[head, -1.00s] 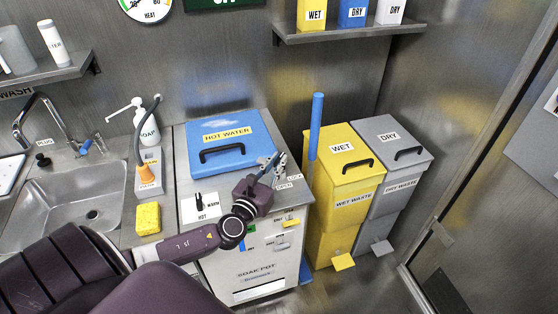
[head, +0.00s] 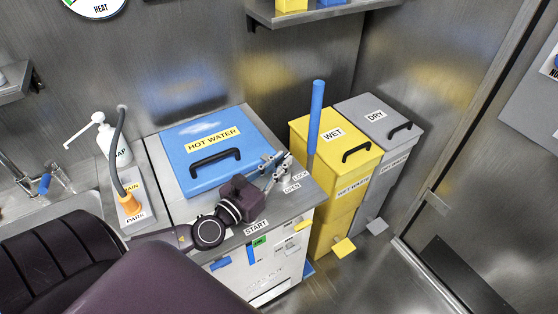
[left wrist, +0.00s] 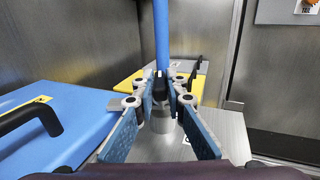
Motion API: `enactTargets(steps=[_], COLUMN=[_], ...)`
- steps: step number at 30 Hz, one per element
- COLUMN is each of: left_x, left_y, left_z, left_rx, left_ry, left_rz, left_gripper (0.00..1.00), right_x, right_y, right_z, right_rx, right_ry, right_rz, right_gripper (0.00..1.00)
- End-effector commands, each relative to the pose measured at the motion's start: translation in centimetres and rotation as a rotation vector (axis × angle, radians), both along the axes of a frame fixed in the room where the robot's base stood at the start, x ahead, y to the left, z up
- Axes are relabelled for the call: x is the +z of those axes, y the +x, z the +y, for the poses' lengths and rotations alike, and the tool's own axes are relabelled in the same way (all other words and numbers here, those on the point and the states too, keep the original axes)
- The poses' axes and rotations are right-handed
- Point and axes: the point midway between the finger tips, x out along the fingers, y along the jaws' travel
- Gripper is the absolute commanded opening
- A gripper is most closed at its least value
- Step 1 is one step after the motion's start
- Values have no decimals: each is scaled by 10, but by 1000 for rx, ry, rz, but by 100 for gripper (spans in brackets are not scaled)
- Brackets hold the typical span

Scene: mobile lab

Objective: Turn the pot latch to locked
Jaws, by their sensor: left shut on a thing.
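The soak pot is a steel counter unit with a blue lid (head: 200,174) marked HOT WATER, closed flat. LOCK (head: 300,176) and OPEN (head: 292,188) labels sit on its top at the right. My left gripper (head: 277,162) is beside the lid's right edge, next to these labels. In the left wrist view its blue-padded fingers close at their tips on the small dark latch (left wrist: 160,86), above a short grey post (left wrist: 161,118). The fingers hide most of the latch, so I cannot tell which label it points to. My right gripper is not in view.
A blue pole (head: 316,118) stands upright just behind the latch. The yellow WET bin (head: 318,150) and grey DRY bin (head: 350,107) stand to the right. A soap bottle (head: 104,140) and an orange-based hose (head: 129,203) are left of the lid. A shelf (head: 310,17) overhangs the back.

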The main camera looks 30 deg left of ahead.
Motion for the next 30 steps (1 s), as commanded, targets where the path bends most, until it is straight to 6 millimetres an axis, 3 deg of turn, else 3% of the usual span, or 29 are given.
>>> enactTargets(steps=[7, 8, 12, 23, 30], left_x=[1, 1, 1, 0, -1], left_y=[1, 1, 1, -4, -35], left_z=[1, 1, 1, 1, 2], left_rx=[2, 2, 2, 1, -1], left_ry=[2, 2, 2, 1, 2], left_rz=[-2, -2, -2, 0, 5], left_gripper=[0, 14, 29, 29, 29], right_x=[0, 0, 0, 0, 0], right_y=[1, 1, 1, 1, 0], right_z=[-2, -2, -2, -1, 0], right_rx=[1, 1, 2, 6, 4], right_ry=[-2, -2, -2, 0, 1], right_rz=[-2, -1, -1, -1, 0], right_gripper=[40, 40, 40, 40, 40])
